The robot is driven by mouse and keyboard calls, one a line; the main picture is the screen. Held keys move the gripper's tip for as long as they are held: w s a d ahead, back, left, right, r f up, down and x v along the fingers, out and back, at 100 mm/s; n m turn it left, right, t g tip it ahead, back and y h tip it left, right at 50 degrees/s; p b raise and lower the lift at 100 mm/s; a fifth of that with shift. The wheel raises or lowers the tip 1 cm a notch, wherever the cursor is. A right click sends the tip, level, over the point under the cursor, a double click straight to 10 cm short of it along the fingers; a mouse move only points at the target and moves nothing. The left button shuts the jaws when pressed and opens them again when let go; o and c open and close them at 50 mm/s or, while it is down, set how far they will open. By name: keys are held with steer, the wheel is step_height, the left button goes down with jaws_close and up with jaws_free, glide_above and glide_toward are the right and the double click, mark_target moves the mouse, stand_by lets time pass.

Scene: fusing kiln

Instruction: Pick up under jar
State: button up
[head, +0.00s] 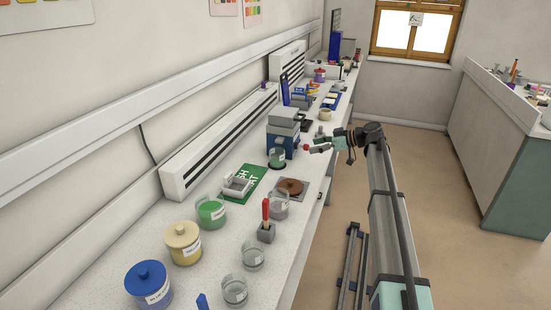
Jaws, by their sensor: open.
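A small clear jar (277,161) with green contents stands at the front foot of a blue and grey machine (283,130), beneath its overhanging upper part. It looks upright and carries a pale label. My gripper (309,149) is open and empty, just right of the jar and at about its height, pointing left toward it. A gap shows between the fingers and the jar. The fingers are small in this view, so their exact distance from the jar is hard to judge.
A green mat (248,190) with a white tray and a grey plate (304,190) with a brown disc lie nearer on the bench. Green, cream (183,243) and blue-lidded (149,284) jars stand nearer still. Tools crowd the bench behind the machine. The floor to the right is open.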

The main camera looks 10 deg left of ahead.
steer(key=p, duration=0.4)
glide_toward(279, 151)
steer(key=a, duration=0.1)
steer(key=a+f, duration=0.1)
steer(key=a, duration=0.1)
steer(key=s+a, duration=0.1)
steer(key=shift+s+a+f, duration=0.1)
steer(key=shift+a+f, duration=0.15)
steer(key=shift+a, duration=0.05)
steer(key=x, duration=0.1)
steer(key=p+x, duration=0.2)
steer(key=x, duration=0.1)
steer(key=shift+s+a+r, duration=0.1)
steer(key=shift+a+r, duration=0.15)
steer(key=shift+a, duration=0.05)
steer(key=shift+a+f, duration=0.3)
steer(key=shift+a, duration=0.1)
steer(key=c, duration=0.9)
